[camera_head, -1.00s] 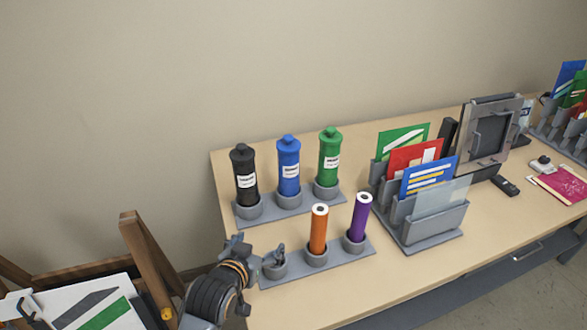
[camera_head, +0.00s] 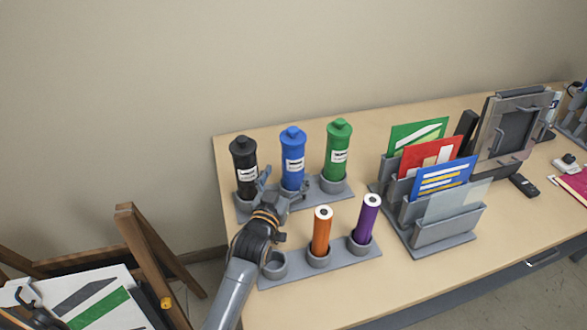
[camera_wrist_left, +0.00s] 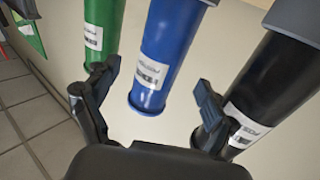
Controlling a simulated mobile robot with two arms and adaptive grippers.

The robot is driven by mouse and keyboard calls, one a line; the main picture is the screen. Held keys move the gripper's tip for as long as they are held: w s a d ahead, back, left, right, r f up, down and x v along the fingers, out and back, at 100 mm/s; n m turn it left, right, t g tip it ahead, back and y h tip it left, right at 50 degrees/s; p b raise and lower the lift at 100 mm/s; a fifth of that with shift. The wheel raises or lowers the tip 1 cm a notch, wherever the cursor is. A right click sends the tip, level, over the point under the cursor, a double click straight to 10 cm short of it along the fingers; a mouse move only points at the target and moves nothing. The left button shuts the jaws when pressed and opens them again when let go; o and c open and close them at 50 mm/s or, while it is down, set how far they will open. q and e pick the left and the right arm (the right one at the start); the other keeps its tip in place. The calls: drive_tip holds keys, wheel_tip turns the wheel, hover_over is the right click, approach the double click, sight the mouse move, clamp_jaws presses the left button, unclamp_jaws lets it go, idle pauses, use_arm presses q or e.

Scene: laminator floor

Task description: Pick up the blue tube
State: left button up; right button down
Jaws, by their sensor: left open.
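The blue tube (camera_head: 292,158) stands upright in the middle cup of the rear grey holder (camera_head: 325,200), with a blue cap and a white label. A black tube (camera_head: 243,160) stands to its left and a green tube (camera_head: 338,150) to its right. My left gripper (camera_head: 284,187) is open in front of the blue tube's lower part, its fingers spread towards either side. In the left wrist view the blue tube (camera_wrist_left: 172,45) shows between the open fingers (camera_wrist_left: 157,82), with nothing gripped. The cup under the blue tube is mostly hidden by my gripper. My right gripper is not in view.
A front holder (camera_head: 340,262) has an empty cup at left, then an orange tube (camera_head: 322,232) and a purple tube (camera_head: 366,220), close to my left arm. A grey file rack (camera_head: 445,230) with coloured cards stands right. A wooden frame (camera_head: 145,255) stands beside the table at left.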

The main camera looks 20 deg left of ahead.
sight(290, 169)
use_arm(q)
drive_tip(key=shift+w+r+p, duration=0.15)
drive_tip(key=shift+w+p, duration=0.15)
drive_tip(key=shift+w, duration=0.9)
drive_tip(key=w, duration=0.3)
drive_tip(key=shift+w+f, duration=0.2)
drive_tip(key=shift+w, duration=0.1)
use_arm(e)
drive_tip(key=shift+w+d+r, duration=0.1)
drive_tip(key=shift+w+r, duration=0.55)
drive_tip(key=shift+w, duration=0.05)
use_arm(q)
drive_tip(key=shift+s, duration=0.1)
drive_tip(key=shift+c, duration=0.6)
drive_tip(key=c, duration=1.4)
drive_tip(key=shift+r, duration=0.2)
drive_tip(key=shift+c, duration=0.7)
